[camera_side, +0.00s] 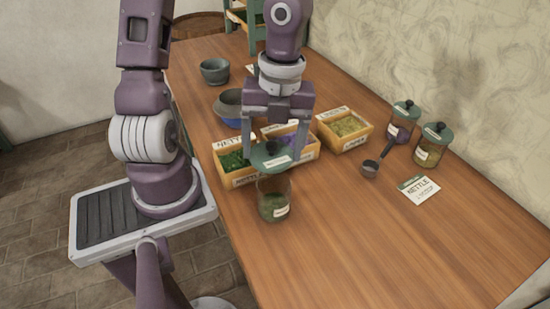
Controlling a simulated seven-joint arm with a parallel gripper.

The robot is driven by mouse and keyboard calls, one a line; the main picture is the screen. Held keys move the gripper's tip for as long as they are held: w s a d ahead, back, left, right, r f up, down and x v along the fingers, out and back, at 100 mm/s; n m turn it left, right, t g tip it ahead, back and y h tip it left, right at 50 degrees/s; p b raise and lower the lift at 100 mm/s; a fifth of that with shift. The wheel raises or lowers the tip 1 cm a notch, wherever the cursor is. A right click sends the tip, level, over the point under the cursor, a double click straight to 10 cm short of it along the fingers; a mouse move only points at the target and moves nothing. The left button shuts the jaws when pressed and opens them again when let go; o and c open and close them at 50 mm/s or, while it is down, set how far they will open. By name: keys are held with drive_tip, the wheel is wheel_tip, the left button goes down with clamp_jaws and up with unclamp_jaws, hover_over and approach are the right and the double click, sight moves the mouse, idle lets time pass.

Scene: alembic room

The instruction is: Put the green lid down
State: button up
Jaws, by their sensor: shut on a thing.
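The green lid (269,158) with a dark knob is held in my gripper (274,150), which is shut on it. The lid looks roughly level. It appears just above a glass jar (274,202), and I cannot tell whether it touches the rim. The jar stands upright on the wooden table, has a small pale label and holds green matter. My fingers hide part of the crates behind the lid.
Wooden crates of herbs stand behind the jar: a green one (236,164), a purple one (305,151) and a yellowish one (345,130). Two lidded jars (404,122) (432,146), a scoop (371,168) and a nettle card (419,189) lie right. Bowls (215,71) (229,106) stand behind. The front table (400,255) is clear.

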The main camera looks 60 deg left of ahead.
drive_tip(key=shift+d+r, duration=0.1)
drive_tip(key=shift+r, duration=0.4)
drive_tip(key=shift+w+r, duration=0.25)
drive_tip(key=shift+r, duration=0.1)
drive_tip(key=w+d+f, duration=0.1)
drive_tip(key=w+f, duration=0.3)
drive_tip(key=w, duration=0.2)
hover_over(323, 189)
wheel_tip(323, 189, down, 5)
wheel_tip(323, 189, down, 10)
drive_tip(key=shift+r, duration=0.2)
drive_tip(key=shift+f, duration=0.1)
drive_tip(key=o, duration=1.4)
drive_tip(key=shift+c, duration=0.2)
